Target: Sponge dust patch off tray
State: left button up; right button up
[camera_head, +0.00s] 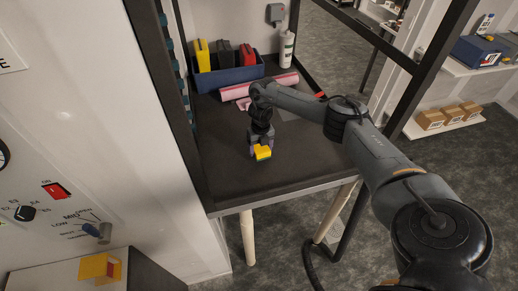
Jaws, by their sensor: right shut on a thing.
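My right gripper (261,143) points down over the dark work surface (230,178) and is shut on a small sponge (263,154). The sponge is yellow with a purple part at its side. It is low over the front middle of the surface; I cannot tell whether it touches. The dark surface lies inside a black frame; I cannot make out a separate tray edge. No dust patch can be clearly told apart; the gripper and sponge may hide some of the surface. My left gripper is not in view.
A blue bin (228,76) with yellow, black and red containers stands at the back. A pink roll (284,80) lies before it, and a white bottle (287,52) stands behind right. Black frame posts flank the surface. The surface's front left is clear.

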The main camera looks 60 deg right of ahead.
jog(key=shift+r+p, duration=1.55)
jog(key=shift+r, duration=0.45)
